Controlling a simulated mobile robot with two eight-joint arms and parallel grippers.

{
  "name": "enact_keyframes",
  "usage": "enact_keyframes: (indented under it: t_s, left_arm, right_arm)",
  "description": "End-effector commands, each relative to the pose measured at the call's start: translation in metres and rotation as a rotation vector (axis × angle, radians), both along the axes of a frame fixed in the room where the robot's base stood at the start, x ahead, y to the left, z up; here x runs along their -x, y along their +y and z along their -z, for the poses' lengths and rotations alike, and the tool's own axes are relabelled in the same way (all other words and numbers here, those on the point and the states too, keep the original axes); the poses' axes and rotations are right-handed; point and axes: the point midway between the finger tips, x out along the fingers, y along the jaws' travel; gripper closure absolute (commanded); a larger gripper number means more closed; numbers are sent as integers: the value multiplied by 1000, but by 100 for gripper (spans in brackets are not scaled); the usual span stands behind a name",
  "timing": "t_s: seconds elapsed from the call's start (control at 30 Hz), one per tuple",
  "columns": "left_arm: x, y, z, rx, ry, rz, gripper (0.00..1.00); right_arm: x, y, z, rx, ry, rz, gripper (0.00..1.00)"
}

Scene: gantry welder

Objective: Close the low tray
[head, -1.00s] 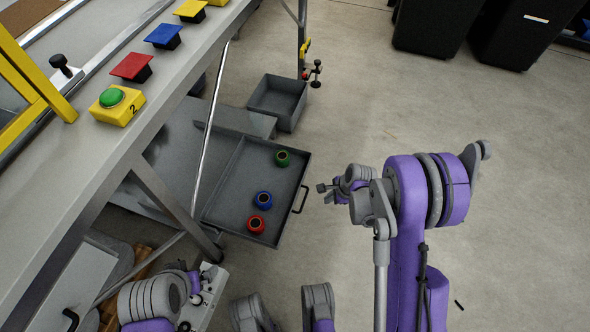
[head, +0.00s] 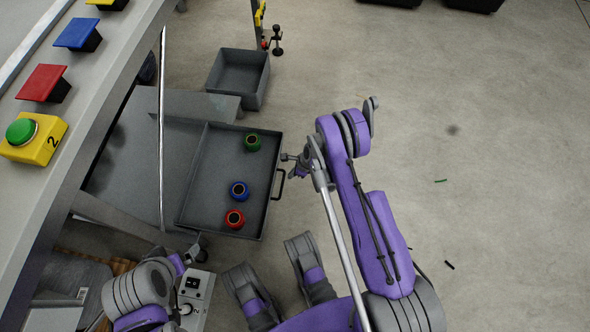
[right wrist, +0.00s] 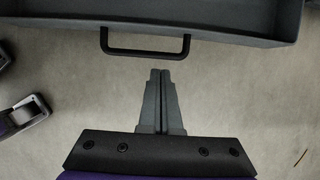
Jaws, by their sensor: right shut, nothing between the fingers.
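The low tray (head: 212,203) is a grey drawer pulled out from under the workbench, in the middle of the head view. Green (head: 253,142), blue (head: 238,190) and red (head: 235,218) ring-shaped parts sit in it. Its dark handle (head: 279,186) is on its right side; in the right wrist view the handle (right wrist: 146,54) is at the top centre. My right gripper (head: 287,158) is just right of the tray front, near the handle's upper end. In the right wrist view my right gripper (right wrist: 160,73) is shut and empty, its tips just short of the handle.
A grey open bin (head: 238,76) stands on the floor beyond the tray. The workbench (head: 100,95) edge runs along the left, with red (head: 42,84) and blue (head: 78,34) blocks and a yellow box with a green button (head: 33,137).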

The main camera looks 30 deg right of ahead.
Motion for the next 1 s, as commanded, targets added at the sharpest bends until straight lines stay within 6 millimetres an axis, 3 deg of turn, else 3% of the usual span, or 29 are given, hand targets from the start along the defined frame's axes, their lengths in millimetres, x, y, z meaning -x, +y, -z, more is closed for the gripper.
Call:
enact_keyframes:
  t_s: [0.13,0.4,1.0]
  left_arm:
    - [-2,0,8,0,0,0,0]
    - [-3,0,12,0,-1,0,0]
    - [-3,0,12,0,-1,0,0]
  right_arm:
    - [-8,11,27,0,0,-4,100]
    - [-27,37,23,0,0,-2,100]
    - [-32,46,23,1,1,-2,100]
